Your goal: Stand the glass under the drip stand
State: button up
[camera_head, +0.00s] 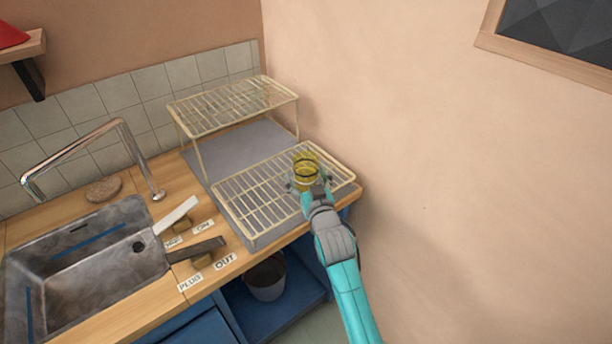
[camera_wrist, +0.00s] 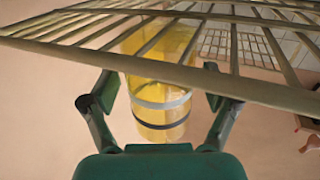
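The glass (camera_head: 306,168) is yellow and see-through with a dark band. In the head view it appears upright at the right end of the low wire rack (camera_head: 243,207). The taller wire stand (camera_head: 232,105) stands behind on thin legs, with bare grey surface under it. My gripper (camera_head: 304,186) is at the near side of the glass. In the wrist view the glass (camera_wrist: 163,110) shows between my two spread fingers (camera_wrist: 160,92), with a gap on each side. Wire bars cross the picture over its upper part. I cannot tell whether the glass touches the rack.
The sink (camera_head: 80,265) with its tap (camera_head: 125,150) is at the left. Two levers, white (camera_head: 176,215) and dark (camera_head: 196,249), lie between sink and rack. A wall (camera_head: 450,150) rises close on the right. A bucket (camera_head: 266,278) stands below the counter.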

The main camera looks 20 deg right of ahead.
jog(key=shift+s+r, duration=0.1)
jog(key=shift+s, duration=0.05)
jog(key=s, duration=1.1)
jog(key=shift+s+a, duration=0.35)
jog(key=shift+a, duration=0.1)
